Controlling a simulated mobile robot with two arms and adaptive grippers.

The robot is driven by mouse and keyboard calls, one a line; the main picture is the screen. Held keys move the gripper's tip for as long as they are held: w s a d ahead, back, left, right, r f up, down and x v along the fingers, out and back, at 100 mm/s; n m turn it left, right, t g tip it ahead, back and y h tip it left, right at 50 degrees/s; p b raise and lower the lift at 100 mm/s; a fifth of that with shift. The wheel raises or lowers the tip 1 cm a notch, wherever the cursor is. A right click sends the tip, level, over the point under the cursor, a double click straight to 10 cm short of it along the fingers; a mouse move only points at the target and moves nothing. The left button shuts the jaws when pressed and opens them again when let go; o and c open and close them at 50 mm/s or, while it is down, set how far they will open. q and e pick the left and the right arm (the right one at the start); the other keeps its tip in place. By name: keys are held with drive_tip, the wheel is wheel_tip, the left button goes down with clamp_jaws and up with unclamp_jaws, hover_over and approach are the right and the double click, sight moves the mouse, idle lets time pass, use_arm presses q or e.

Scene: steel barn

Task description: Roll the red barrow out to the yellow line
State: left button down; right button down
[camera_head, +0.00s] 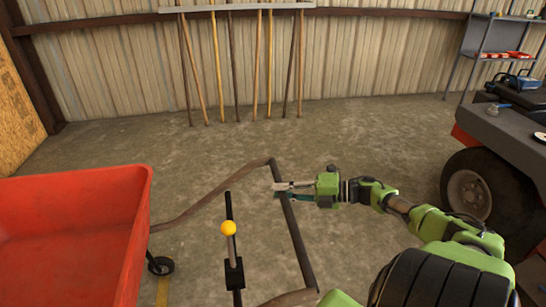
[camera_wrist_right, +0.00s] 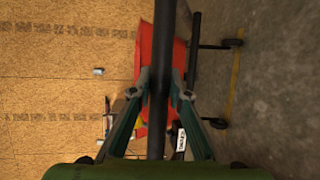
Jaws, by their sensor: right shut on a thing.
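The red barrow (camera_head: 75,235) stands at the left in the head view, with its tub cut off by the edge. A small black wheel (camera_head: 161,266) shows below it. Brown shafts (camera_head: 210,197) run from it to a dark crossbar (camera_head: 296,235). My right gripper (camera_head: 279,188) is shut on the crossbar near its far end. The right wrist view shows the bar (camera_wrist_right: 158,120) between the fingers, with the red tub (camera_wrist_right: 151,50) beyond. The yellow line (camera_head: 163,290) is on the floor by the barrow's wheel and also shows in the wrist view (camera_wrist_right: 236,80). My left gripper is out of view.
A lever with a yellow knob (camera_head: 228,228) stands between barrow and crossbar. A vehicle with a large tyre (camera_head: 485,195) stands at the right. Long-handled tools (camera_head: 230,65) hang on the back wall. A shelf (camera_head: 500,52) is at the far right.

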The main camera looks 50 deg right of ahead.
idle(0.3)
drive_tip(key=c, duration=1.9)
unclamp_jaws()
drive_tip(key=shift+d, duration=0.1)
drive_tip(key=v, duration=1.2)
